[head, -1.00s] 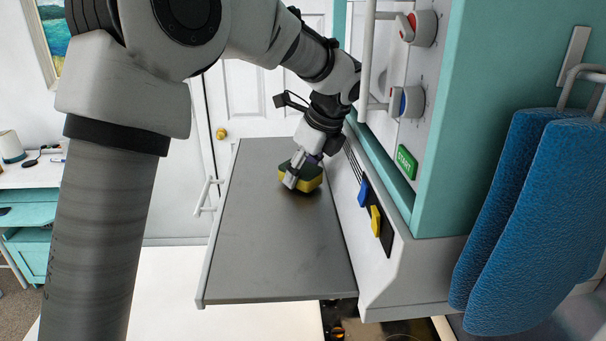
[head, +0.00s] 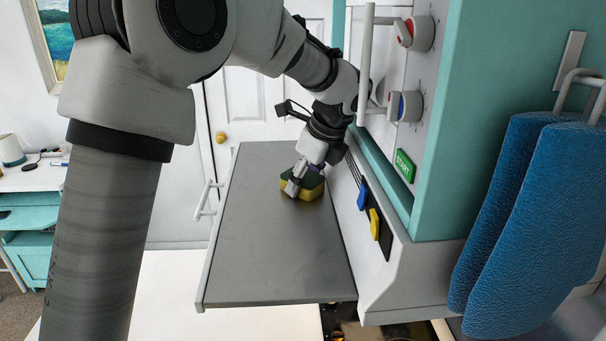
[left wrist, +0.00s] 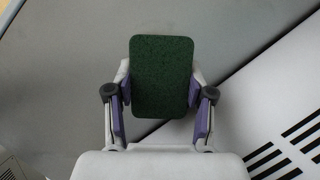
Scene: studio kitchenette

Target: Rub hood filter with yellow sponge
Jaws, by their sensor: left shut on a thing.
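The yellow sponge (head: 303,190) has a dark green top layer. My left gripper (head: 298,184) is shut on it from above. The sponge appears to rest on the hood filter (head: 275,255), a flat grey panel in a pale frame, towards its far right part. In the left wrist view the green face of the sponge (left wrist: 162,77) fills the space between the two fingers, with the grey filter (left wrist: 60,75) behind it. Whether the whole underside touches is hidden. My right gripper is not in view.
Right of the filter stands the white hood body (head: 345,230) with black slots, blue and yellow switches. Above it is a teal cabinet (head: 465,150) with knobs and a green start button (head: 405,165). The filter's near part is clear.

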